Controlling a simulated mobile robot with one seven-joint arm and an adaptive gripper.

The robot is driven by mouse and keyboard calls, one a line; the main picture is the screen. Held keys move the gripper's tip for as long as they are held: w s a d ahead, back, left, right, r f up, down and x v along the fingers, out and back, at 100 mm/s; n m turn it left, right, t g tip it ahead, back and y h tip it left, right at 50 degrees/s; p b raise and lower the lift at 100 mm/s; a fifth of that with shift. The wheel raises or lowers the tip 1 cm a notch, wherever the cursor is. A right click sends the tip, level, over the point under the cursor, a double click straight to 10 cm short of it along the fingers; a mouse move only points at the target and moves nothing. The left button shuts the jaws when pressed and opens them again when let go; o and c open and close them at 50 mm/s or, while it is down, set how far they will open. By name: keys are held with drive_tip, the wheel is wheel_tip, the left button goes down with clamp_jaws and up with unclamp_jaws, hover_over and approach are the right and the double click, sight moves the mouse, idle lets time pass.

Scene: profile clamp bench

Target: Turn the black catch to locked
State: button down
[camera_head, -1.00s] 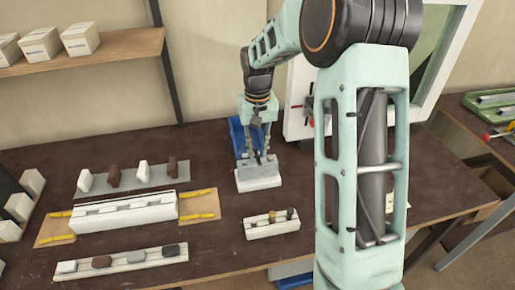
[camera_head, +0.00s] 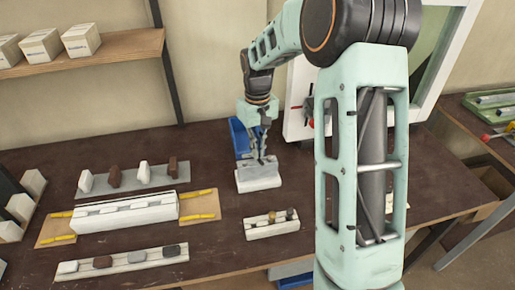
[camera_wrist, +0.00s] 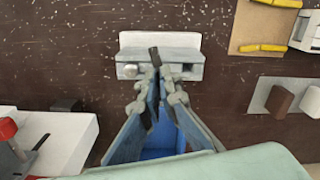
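A pale grey and white clamp block (camera_head: 258,183) stands on the bench below my gripper (camera_head: 262,160). The black catch (camera_wrist: 153,55) is a short dark bar on the block, tilted slightly. My gripper (camera_wrist: 158,76) has its fingertips close together at the lower end of the catch and appears shut on it. The fingertips hide that end. I cannot read any locked marking.
A blue bin (camera_head: 237,135) stands just behind the block. A long white profile holder (camera_head: 125,213) and racks of small blocks lie to the left. A small holder with pegs (camera_head: 271,224) is in front. A white panel (camera_head: 298,100) stands behind at right.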

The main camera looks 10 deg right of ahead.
drive_tip(key=n+p, duration=0.1)
drive_tip(key=n, duration=0.3)
drive_tip(key=shift+r+n, duration=0.1)
drive_tip(key=shift+n, duration=0.2)
drive_tip(key=n+p, duration=0.1)
drive_tip(key=n, duration=0.3)
drive_tip(key=shift+w+n, duration=0.1)
drive_tip(key=shift+n, duration=0.2)
drive_tip(key=n+p, duration=0.2)
drive_tip(key=n, duration=0.3)
drive_tip(key=shift+n, duration=0.4)
drive_tip(key=c, duration=2.6)
unclamp_jaws()
drive_tip(key=shift+c, duration=0.2)
drive_tip(key=o, duration=0.4)
drive_tip(key=shift+o, duration=0.2)
wheel_tip(320, 180, up, 12)
